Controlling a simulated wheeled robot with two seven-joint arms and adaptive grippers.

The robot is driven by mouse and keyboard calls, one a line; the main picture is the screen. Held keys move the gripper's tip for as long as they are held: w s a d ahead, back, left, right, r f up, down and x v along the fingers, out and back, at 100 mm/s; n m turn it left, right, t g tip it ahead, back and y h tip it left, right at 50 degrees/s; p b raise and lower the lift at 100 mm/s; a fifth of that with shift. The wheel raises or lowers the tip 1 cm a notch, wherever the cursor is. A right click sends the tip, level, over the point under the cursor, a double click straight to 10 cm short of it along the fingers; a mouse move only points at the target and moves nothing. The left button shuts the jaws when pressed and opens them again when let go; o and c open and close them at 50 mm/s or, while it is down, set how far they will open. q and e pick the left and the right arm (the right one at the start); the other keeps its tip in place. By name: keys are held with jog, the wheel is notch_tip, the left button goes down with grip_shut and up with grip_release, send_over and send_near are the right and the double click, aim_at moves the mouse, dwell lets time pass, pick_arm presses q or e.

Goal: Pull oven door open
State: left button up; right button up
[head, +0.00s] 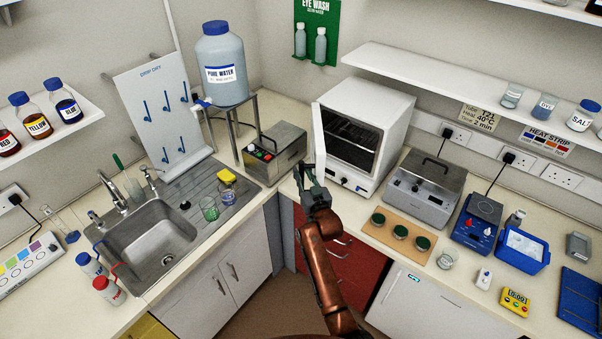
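The oven (378,112) is a white box on the counter at the back corner, right of centre. Its door (318,135) stands swung out at the oven's left side, seen nearly edge-on. The dark interior with its racks (350,140) shows through the open front. My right gripper (309,169) is at the lower end of the door, in front of the oven's left corner. Its two fingers look spread apart, with nothing seen between them; whether one touches the door I cannot tell. My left gripper is not in view.
A grey lidded bath (425,188) stands right of the oven. A wooden board (398,236) with green-topped jars lies in front. A metal box with buttons (275,148) and the water-tank stand (238,128) are to the left. A shelf (450,78) hangs above right.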

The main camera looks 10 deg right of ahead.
jog(key=shift+o, duration=1.2)
jog(key=shift+a, duration=0.1)
jog(key=shift+s+f, duration=0.1)
jog(key=shift+s, duration=0.15)
jog(key=s+d, duration=0.2)
jog(key=s, duration=0.9)
jog(key=shift+s+d, duration=0.15)
jog(key=shift+d, duration=0.05)
jog(key=shift+c, duration=0.4)
